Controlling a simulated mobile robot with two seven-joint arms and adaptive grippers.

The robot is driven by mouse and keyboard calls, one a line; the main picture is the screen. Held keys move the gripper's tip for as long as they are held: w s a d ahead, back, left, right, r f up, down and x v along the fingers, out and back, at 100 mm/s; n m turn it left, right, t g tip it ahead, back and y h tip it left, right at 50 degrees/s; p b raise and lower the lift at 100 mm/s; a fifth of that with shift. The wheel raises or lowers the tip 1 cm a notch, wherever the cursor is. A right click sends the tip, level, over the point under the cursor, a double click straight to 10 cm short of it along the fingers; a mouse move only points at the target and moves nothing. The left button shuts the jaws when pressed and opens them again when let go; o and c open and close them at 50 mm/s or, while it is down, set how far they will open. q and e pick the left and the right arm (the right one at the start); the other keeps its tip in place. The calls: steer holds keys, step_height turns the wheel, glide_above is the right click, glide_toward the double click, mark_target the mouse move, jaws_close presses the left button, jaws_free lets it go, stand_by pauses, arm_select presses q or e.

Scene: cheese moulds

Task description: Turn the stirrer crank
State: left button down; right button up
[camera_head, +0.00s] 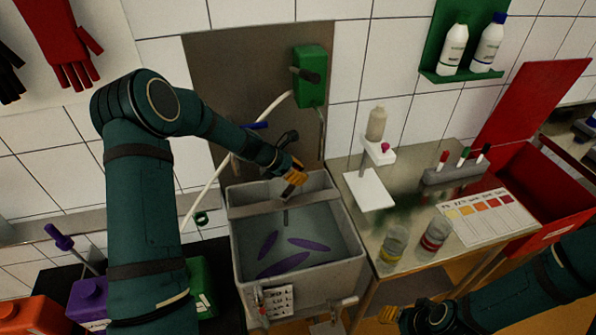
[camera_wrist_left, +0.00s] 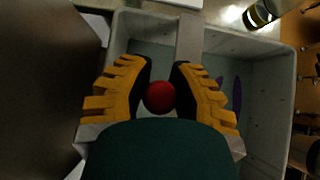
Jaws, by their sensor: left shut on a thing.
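The grey vat (camera_head: 352,268) stands below the wall panel, with a grey crossbar (camera_head: 260,209) over its top and several purple paddles (camera_head: 308,244) inside. My left gripper (camera_head: 293,177) is over the crossbar at the back of the vat. In the left wrist view, a round red knob (camera_wrist_left: 159,97), which looks like the crank's handle, sits between the yellow-and-black fingers, and the gripper is shut on it. The knob and most of the crank are hidden behind the gripper in the head view. My right gripper (camera_head: 390,315) shows only partly at the bottom, its fingers unclear.
A green wall box (camera_head: 312,90) with a dark handle hangs above the vat. Right of the vat, a bench (camera_head: 402,199) holds a white stand (camera_head: 370,188), two jars, a pen holder and a colour chart (camera_head: 487,215). A red bin (camera_head: 544,190) is farther right.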

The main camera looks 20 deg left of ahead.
arm_select(q)
steer(key=c, duration=0.7)
jaws_free()
step_height(320, 180, up, 10)
steer(key=shift+r, duration=0.1)
